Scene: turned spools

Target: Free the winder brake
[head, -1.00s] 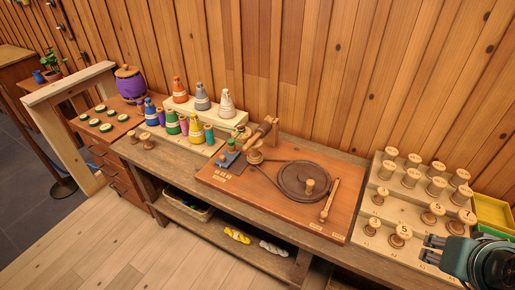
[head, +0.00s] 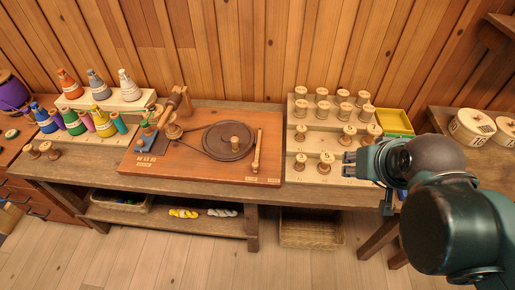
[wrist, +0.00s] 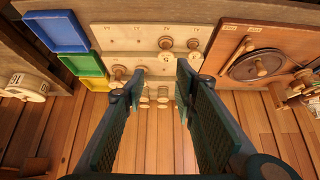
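The winder board (head: 210,177) is a reddish wooden base on the bench, with a dark wheel (head: 228,140) and a cord running to a small spindle at its left. A pale wooden lever (head: 257,152), probably the brake, lies along the board's right side, beside the wheel and apart from its rim. In the wrist view, the lever (wrist: 236,50) is at the upper right. My gripper (head: 347,163) is right of the board, by the front of the spool rack. The wrist view shows its two fingers (wrist: 161,73) wide apart, with nothing clamped between them.
A yellow tray (head: 394,121) sits behind; the wrist view shows green (wrist: 82,66) and blue (wrist: 58,31) trays too. Colored thread cones (head: 100,90) stand left of the board. Round numbered boxes (head: 472,125) are far right.

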